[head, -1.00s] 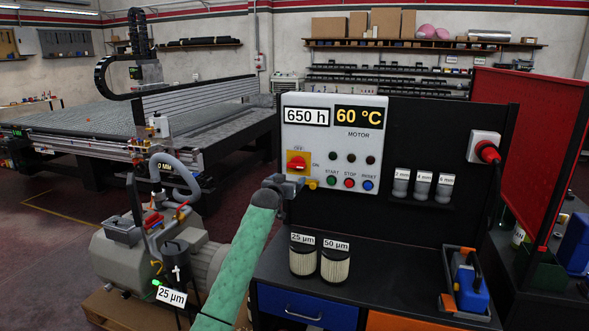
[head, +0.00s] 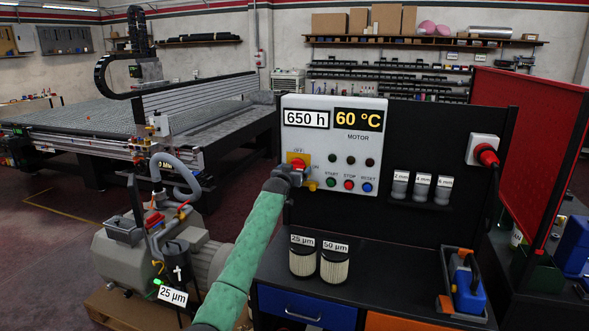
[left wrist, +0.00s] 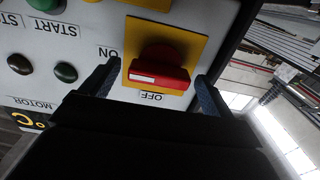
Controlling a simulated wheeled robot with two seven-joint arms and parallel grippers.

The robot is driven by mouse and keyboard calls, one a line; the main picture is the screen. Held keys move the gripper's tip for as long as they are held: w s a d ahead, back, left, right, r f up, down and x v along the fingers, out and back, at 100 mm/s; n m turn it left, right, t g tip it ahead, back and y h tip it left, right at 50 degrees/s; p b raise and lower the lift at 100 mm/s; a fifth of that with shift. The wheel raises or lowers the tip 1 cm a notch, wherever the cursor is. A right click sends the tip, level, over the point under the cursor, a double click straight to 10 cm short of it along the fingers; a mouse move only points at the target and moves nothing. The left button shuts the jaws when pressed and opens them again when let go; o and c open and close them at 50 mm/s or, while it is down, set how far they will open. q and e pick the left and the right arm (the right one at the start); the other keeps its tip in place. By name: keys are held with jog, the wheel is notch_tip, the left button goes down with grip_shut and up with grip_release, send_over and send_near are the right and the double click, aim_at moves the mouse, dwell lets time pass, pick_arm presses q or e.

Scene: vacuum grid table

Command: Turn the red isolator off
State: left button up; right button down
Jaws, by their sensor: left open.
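The red isolator (head: 299,158) is a rotary knob on a yellow plate at the lower left of the grey motor panel. In the left wrist view the red knob (left wrist: 160,72) shows close up. Its bar lies sideways, with the white mark on the side towards the ON label; the OFF label is below it in that view. My left gripper (head: 298,174) is open at the isolator, hiding its lower part in the head view. In the left wrist view its two fingers (left wrist: 158,88) stand on either side of the knob, with visible gaps. My right gripper is not in view.
Green, red and blue buttons (head: 349,184) sit right of the isolator, below dark lamps. Two filters (head: 319,261) stand on the bench below. A grey pump (head: 135,262) is at the left. A red plug (head: 486,153) is at the panel's right.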

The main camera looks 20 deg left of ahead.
pick_arm(q)
jog(key=shift+w, duration=0.1)
jog(key=c, duration=1)
